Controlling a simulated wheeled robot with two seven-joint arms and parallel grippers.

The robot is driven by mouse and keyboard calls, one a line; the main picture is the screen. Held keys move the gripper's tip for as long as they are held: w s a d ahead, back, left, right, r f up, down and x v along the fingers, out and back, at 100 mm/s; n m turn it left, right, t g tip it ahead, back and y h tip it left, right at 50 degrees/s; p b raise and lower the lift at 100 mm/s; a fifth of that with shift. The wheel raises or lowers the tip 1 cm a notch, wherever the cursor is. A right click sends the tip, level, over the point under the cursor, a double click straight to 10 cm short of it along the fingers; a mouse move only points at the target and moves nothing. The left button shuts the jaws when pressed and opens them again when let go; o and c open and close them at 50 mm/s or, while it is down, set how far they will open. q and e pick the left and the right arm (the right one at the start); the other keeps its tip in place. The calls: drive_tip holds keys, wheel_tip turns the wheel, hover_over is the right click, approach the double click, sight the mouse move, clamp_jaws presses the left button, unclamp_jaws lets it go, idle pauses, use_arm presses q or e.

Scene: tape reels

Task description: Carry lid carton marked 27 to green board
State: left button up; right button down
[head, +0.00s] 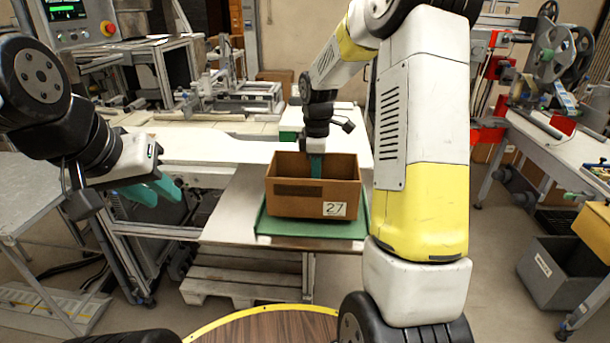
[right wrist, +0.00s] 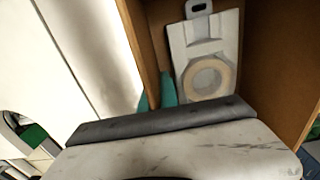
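The carton marked 27 (head: 311,205) is a brown open-topped box with a white label on its front. It appears to rest upright on the green board (head: 262,229), whose edges show around its base. My right gripper (head: 316,167) reaches down at the carton's far wall. In the right wrist view the teal fingers (right wrist: 158,95) lie on both sides of the carton's wall (right wrist: 143,40), shut on it. A grey and white piece with a beige ring (right wrist: 207,77) is inside the carton. My left gripper (head: 152,190) is empty and apart at the left, its teal fingers open.
The green board lies on a pale table (head: 230,215). A wooden pallet (head: 240,285) is underneath. A bench with reels (head: 560,150) and a grey bin (head: 553,272) stand at the right. A round wooden top with a yellow rim (head: 265,325) is in front.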

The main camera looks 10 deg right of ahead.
drive_tip(key=shift+f, duration=1.1)
drive_tip(key=shift+f, duration=0.15)
drive_tip(key=c, duration=1.6)
unclamp_jaws()
